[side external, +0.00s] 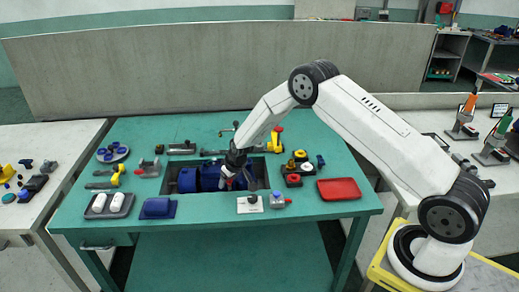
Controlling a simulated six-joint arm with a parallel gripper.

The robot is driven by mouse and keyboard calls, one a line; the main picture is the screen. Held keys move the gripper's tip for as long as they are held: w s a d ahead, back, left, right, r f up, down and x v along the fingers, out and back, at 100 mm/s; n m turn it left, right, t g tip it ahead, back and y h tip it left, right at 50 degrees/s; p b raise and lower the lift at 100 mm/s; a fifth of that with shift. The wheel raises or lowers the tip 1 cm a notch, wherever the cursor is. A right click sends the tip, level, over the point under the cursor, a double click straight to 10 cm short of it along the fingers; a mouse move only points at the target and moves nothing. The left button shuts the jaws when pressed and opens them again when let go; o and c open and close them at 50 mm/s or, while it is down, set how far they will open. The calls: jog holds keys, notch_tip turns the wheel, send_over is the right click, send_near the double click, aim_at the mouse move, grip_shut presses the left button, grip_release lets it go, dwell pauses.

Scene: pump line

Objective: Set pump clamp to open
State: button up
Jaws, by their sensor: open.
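The blue pump body (208,178) sits in a dark recess in the middle of the green bench. My gripper (238,184) points down over the right part of the pump, its fingers apart. Whether it touches anything there is too small to tell. I cannot tell for sure which part is the pump clamp or how it is set; my gripper and wrist hide part of the pump. A red-and-yellow handled part (276,139) stands just behind the recess, to the right of my wrist.
A red tray (339,189) lies at the bench's right.

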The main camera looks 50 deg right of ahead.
jog(key=shift+r, duration=0.2)
jog(key=v, duration=0.7)
jog(key=shift+s+r, duration=0.15)
jog(key=shift+s, duration=0.05)
dwell(0.4)
jog(key=s+a+r, duration=0.2)
jog(key=s+r, duration=0.1)
jog(key=s, duration=0.6)
jog(key=s+a+r+g, duration=0.1)
jog(key=s+r, duration=0.3)
jog(key=s, duration=0.5)
jog(key=s+a+r, duration=0.3)
jog(key=s, duration=0.6)
jog(key=shift+s+a+r+g, duration=0.3)
jog(key=shift+s+r+g, duration=0.05)
jog(key=shift+r+g, duration=0.05)
